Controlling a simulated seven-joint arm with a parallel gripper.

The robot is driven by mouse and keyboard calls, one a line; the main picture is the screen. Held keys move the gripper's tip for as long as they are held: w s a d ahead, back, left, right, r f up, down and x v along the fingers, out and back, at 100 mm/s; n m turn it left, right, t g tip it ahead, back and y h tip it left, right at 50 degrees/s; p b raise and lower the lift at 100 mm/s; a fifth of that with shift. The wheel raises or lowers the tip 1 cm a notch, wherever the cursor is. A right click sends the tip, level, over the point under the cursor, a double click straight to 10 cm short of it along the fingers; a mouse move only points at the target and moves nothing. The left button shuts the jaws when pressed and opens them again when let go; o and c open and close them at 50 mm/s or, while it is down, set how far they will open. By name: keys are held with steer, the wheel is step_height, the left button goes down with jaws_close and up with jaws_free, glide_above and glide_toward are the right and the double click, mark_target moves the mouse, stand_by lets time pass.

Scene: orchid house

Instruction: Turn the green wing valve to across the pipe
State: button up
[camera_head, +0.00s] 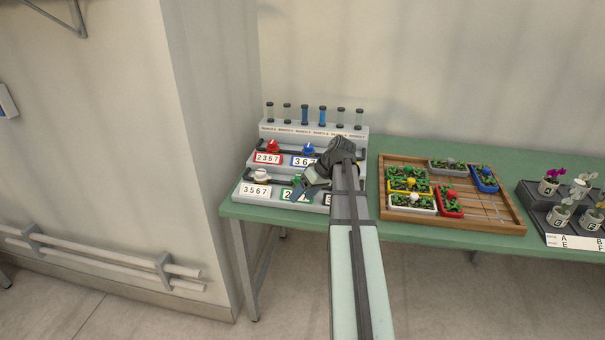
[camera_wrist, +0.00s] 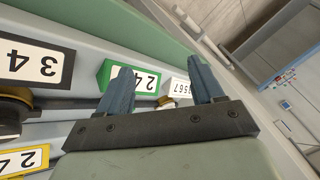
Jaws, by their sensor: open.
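The green wing valve (camera_head: 297,181) is on the lower step of the grey valve panel, just above a green-framed label (camera_head: 290,195). My gripper (camera_head: 306,188) is in front of it and hides much of it, so its wing angle cannot be told. In the wrist view my gripper (camera_wrist: 163,84) is open, its two blue-grey fingers apart with nothing seen held. The green-framed label (camera_wrist: 147,82) shows upside down beyond and between the fingers. The green valve itself is not clearly seen there. Whether the fingers touch it cannot be told.
A red valve (camera_head: 273,146) and a blue valve (camera_head: 308,149) sit on the upper step, a white valve (camera_head: 261,175) at lower left. Several upright tubes (camera_head: 305,114) stand behind. A wooden tray (camera_head: 510,222) of plants is to the right on the green table (camera_head: 240,211).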

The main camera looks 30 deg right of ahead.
steer(key=w+d+r+n+h, duration=0.35)
steer(key=w+d+r, duration=0.25)
steer(key=d+r, duration=0.45)
steer(key=x, duration=0.4)
steer(key=a+x, duration=0.1)
steer(key=x, duration=0.3)
steer(key=a+x, duration=0.1)
steer(key=x, duration=0.3)
steer(key=shift+w+a, duration=0.1)
steer(key=shift+w, duration=0.2)
steer(key=c, duration=1)
